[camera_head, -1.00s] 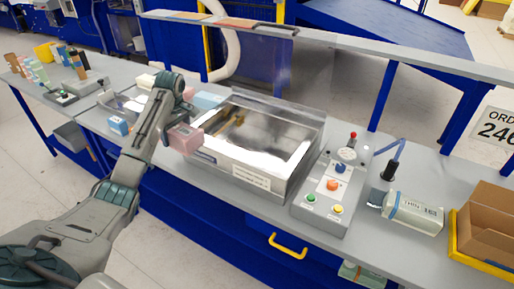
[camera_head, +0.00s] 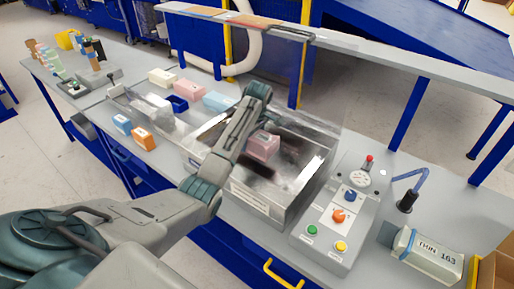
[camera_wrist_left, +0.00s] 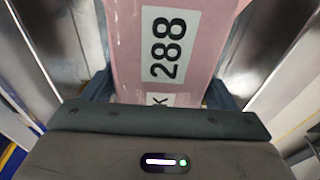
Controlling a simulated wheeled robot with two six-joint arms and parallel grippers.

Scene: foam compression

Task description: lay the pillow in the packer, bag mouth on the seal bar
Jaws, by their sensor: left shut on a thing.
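The pink pillow (camera_head: 264,148) is held by my left gripper (camera_head: 254,138) over the open chamber of the metal packer (camera_head: 258,200). I cannot tell whether the pillow touches the chamber floor. In the left wrist view the pillow (camera_wrist_left: 125,45) fills the top middle, with a white label reading 288, between the dark fingers of my left gripper (camera_wrist_left: 160,92). Shiny metal walls lie on both sides of it there. The bag mouth and the seal bar cannot be made out clearly. My right gripper is not in view.
A control box (camera_head: 335,232) with coloured buttons stands right of the packer. A pale pack marked THIN 163 (camera_head: 428,252) lies beyond it. Blue (camera_head: 122,124) and orange (camera_head: 143,139) blocks sit at left. A shelf (camera_head: 350,58) runs above the back of the bench.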

